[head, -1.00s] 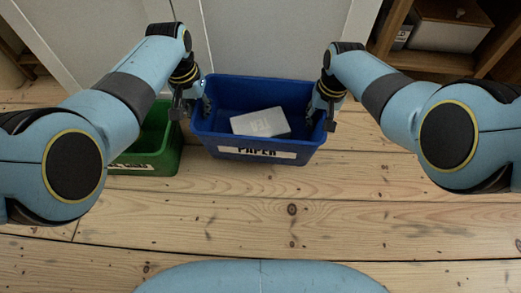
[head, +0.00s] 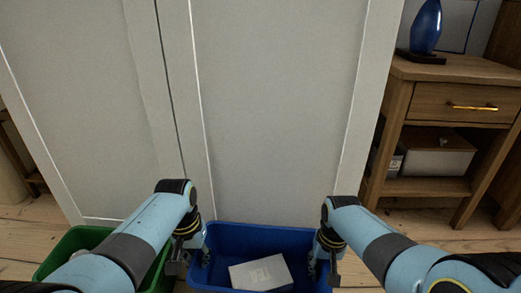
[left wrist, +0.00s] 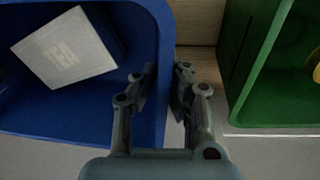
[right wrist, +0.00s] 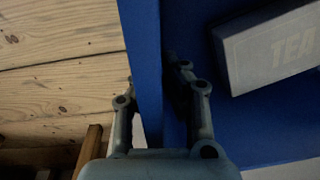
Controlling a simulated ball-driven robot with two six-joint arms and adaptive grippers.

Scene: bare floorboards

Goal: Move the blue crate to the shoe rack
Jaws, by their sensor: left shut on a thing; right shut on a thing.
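The blue crate (head: 262,238) stands low in the head view, in front of a grey cabinet. A white box marked TEA (head: 261,273) lies inside it; it also shows in the left wrist view (left wrist: 64,48) and the right wrist view (right wrist: 268,47). My left gripper (head: 192,256) is shut on the crate's left wall, which shows between its fingers in the left wrist view (left wrist: 161,72). My right gripper (head: 324,258) is shut on the crate's right wall, between its fingers in the right wrist view (right wrist: 147,60). No shoe rack is clearly recognisable.
A green crate (head: 72,240) stands close to the left of the blue crate. The tall grey cabinet (head: 275,100) blocks the way ahead. A wooden side table (head: 455,75) with a blue vase (head: 426,27) stands at the right. Bare floorboards (head: 405,222) show between.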

